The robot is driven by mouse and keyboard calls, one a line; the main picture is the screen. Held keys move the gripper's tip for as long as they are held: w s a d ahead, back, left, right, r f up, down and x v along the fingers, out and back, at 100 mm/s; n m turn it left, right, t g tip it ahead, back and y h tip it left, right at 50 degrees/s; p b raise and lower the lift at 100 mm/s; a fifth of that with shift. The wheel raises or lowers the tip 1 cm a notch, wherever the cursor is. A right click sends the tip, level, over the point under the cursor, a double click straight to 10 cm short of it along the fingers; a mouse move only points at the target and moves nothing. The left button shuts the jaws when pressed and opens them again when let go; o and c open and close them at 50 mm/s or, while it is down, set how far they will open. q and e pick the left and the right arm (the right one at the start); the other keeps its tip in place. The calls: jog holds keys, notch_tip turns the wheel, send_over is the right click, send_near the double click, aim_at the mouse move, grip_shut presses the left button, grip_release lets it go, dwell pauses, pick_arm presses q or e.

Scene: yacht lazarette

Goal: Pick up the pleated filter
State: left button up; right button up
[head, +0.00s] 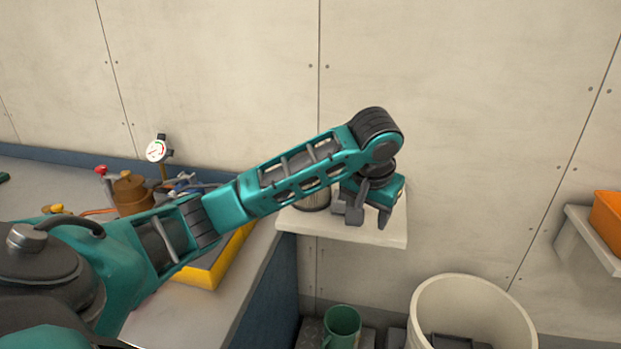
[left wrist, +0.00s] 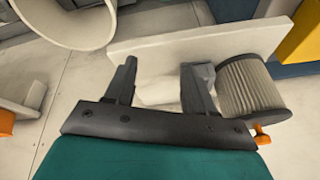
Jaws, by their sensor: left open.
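The pleated filter (left wrist: 248,88), a pale ribbed cylinder with a dark end cap, stands on a small white shelf (head: 385,233). In the head view only a slice of the filter (head: 314,200) shows beneath my left arm, which hides the rest. My left gripper (head: 366,212) is open over the shelf, to the right of the filter. In the left wrist view its fingers (left wrist: 160,82) are spread apart, and the filter is outside them, close beside the right-hand finger. I cannot tell whether they touch. My right gripper is not in view.
A bench at left holds a gauge (head: 157,151), a brown pot-like item (head: 131,192) and a yellow-edged block (head: 213,266). Below the shelf are a cream bucket (head: 425,300) and a green container (head: 342,325). An orange box (head: 606,222) sits on another shelf at right.

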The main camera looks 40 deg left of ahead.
pick_arm(q)
jog(key=a+r+n+y, duration=0.1)
jog(key=a+r+n, duration=0.3)
jog(key=a+r, duration=0.4)
jog(key=a+r+n, duration=0.3)
jog(key=a+r, duration=0.3)
jog(key=r, duration=0.5)
jog(key=x, duration=1.3)
jog(key=shift+s+a, duration=0.2)
jog(key=shift+s, duration=0.1)
grip_shut()
